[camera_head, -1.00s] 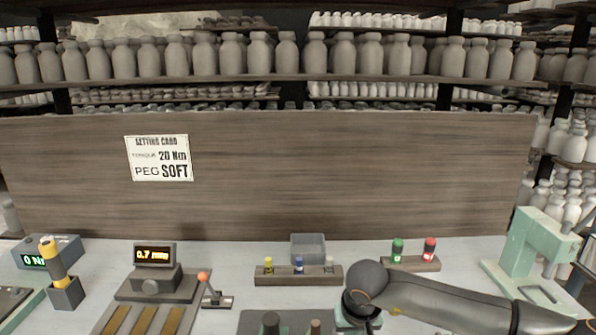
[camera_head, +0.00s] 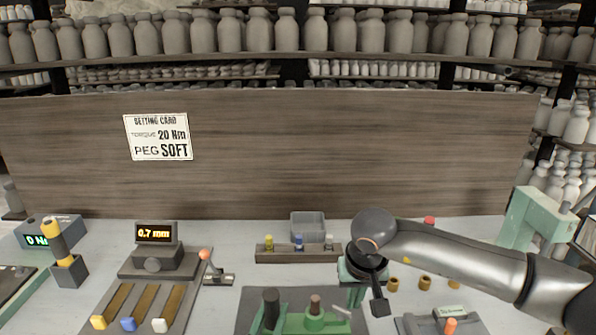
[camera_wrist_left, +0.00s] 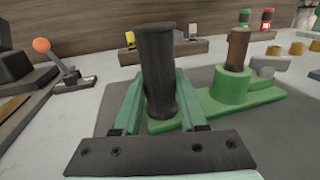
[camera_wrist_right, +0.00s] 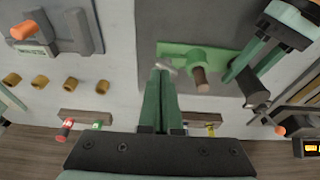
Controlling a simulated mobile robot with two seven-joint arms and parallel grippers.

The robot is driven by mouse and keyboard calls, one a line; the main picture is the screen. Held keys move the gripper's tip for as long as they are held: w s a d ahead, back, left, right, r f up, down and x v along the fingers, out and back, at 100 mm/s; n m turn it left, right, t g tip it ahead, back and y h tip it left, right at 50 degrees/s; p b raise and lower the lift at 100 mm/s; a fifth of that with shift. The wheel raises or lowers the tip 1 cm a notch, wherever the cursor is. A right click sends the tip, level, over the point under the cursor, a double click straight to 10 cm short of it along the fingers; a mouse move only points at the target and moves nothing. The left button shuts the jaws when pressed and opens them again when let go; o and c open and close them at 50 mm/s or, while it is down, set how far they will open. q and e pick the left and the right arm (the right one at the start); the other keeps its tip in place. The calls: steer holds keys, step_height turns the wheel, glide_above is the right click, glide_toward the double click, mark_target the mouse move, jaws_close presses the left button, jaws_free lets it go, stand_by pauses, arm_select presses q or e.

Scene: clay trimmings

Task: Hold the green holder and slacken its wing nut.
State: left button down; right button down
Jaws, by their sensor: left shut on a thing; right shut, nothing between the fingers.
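The green holder (camera_head: 303,323) lies on a dark mat, with an upright black handle (camera_head: 270,302), a brown peg (camera_head: 315,303) and a pale grey wing nut (camera_head: 341,313) at its right end. In the left wrist view, my left gripper (camera_wrist_left: 161,82) is shut on the black handle, one finger on each side. It also shows in the right wrist view (camera_wrist_right: 260,55). My right gripper (camera_head: 355,296) is shut and empty, fingers pointing down. In the right wrist view its tips (camera_wrist_right: 160,72) are close beside the wing nut (camera_wrist_right: 168,63); I cannot tell whether they touch it.
A lever with an orange knob (camera_head: 204,254) and a 0.7 mm display (camera_head: 156,233) stand left. A peg rack (camera_head: 275,254) and grey bin (camera_head: 308,222) are behind. Brass rings (camera_head: 425,282) lie right, near a grey fixture with an orange knob (camera_head: 450,326). A card reads 20 Nm, SOFT.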

stand_by(0.3)
arm_select(q)
steer(key=shift+c, duration=1.9)
jaws_free()
